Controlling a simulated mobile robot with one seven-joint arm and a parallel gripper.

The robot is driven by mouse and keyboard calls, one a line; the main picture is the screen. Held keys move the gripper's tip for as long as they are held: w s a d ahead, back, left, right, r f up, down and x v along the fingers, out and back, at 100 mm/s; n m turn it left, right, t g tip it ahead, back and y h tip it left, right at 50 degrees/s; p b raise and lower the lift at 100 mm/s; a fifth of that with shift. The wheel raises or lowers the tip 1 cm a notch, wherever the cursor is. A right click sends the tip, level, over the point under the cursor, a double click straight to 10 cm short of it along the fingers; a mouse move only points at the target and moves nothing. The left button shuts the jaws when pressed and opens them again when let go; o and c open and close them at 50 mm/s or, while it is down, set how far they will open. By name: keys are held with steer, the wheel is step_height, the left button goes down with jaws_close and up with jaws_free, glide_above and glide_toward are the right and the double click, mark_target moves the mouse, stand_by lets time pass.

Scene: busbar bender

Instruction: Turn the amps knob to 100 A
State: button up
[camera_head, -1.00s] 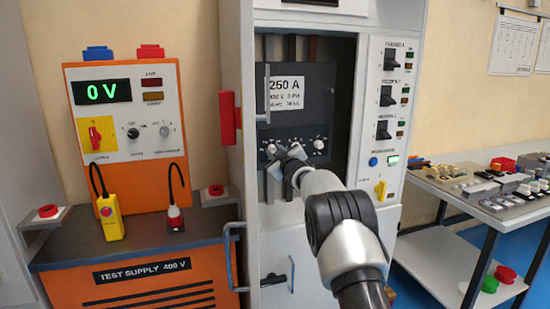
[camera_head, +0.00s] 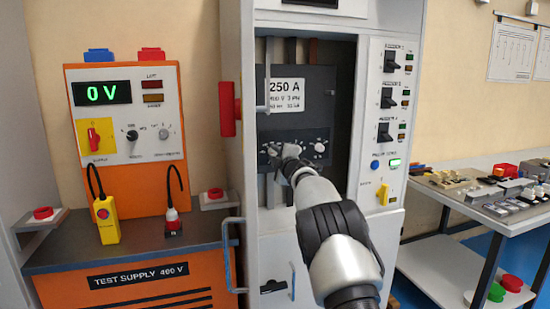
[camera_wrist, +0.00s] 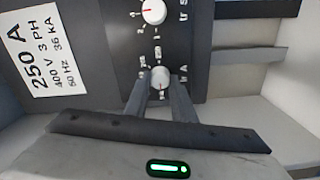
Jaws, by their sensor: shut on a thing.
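The breaker (camera_head: 318,92) has a dark front with a white 250 A label (camera_head: 286,94) and a row of small round white knobs. My gripper (camera_head: 280,157) is at the left part of this row. In the wrist view my gripper (camera_wrist: 161,92) has its two fingers on either side of a white knob (camera_wrist: 160,78), shut on it. A letter A is printed beside this knob; its scale is too small to read. A second white knob (camera_wrist: 153,12) with a red mark is free above it. In the head view the held knob is largely hidden by my gripper.
The cabinet has a red-handled door (camera_head: 228,110) at left and a switch panel (camera_head: 390,120) at right. The orange test supply (camera_head: 130,195) reads 0 V. A table (camera_head: 490,215) with parts stands at right. A green lamp (camera_wrist: 168,168) shows on my gripper.

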steer(key=shift+n, duration=0.3)
steer(key=o, duration=1.1)
steer(key=shift+c, duration=0.2)
steer(key=shift+s+d+b, duration=0.1)
steer(key=shift+s+b, duration=0.4)
steer(key=shift+s, duration=0.1)
steer(key=b+v, duration=0.1)
steer(key=v, duration=1.5)
steer(key=shift+s+d, duration=0.15)
